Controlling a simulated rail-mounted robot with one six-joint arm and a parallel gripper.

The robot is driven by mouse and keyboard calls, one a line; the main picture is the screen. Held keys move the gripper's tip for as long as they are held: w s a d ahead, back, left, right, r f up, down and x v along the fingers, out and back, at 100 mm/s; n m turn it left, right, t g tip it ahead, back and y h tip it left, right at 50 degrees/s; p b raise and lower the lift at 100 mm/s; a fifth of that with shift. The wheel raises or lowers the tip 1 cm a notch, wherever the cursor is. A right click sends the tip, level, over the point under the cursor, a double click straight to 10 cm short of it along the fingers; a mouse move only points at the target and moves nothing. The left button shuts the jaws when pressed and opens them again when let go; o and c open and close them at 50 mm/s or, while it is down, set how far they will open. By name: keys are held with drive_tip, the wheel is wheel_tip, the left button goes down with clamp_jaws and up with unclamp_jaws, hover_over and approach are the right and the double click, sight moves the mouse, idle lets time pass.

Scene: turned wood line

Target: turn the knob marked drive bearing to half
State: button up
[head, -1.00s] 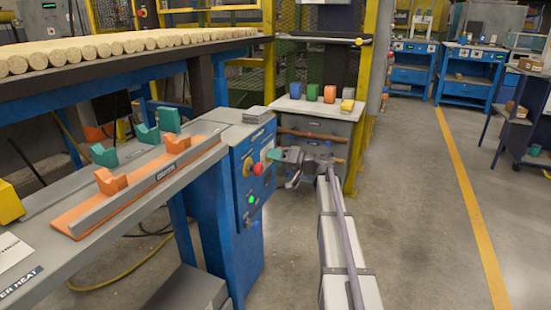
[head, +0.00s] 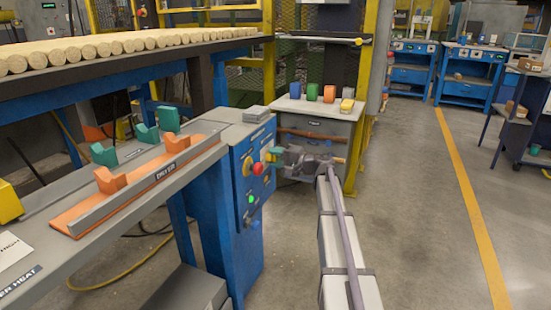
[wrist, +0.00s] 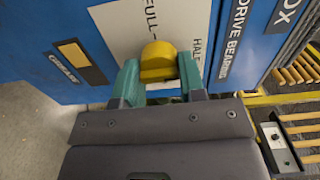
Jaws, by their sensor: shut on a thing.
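A yellow knob (wrist: 158,64) sits between the two teal fingers of my gripper (wrist: 159,72) in the wrist view, and the gripper is shut on it. A white plate (wrist: 118,28) behind the knob shows "FULL" and part of "HALF"; the knob and fingers cover the rest. The label "DRIVE BEARING" (wrist: 234,38) runs along the plate's right side. I cannot tell which mark the knob points to. In the head view my gripper (head: 270,156) is at the blue control cabinet's right-hand face (head: 243,222), and the held knob is hidden there.
A red button (head: 258,168) and a green light (head: 251,198) are on the cabinet face close to my gripper. A grey bench (head: 75,180) with orange and teal cradles stands left. Floor to the right is clear.

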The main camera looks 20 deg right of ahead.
idle(0.4)
drive_tip(key=o, duration=0.9)
drive_tip(key=v, duration=1)
drive_tip(key=shift+s+d, duration=0.25)
drive_tip(key=shift+s, duration=0.05)
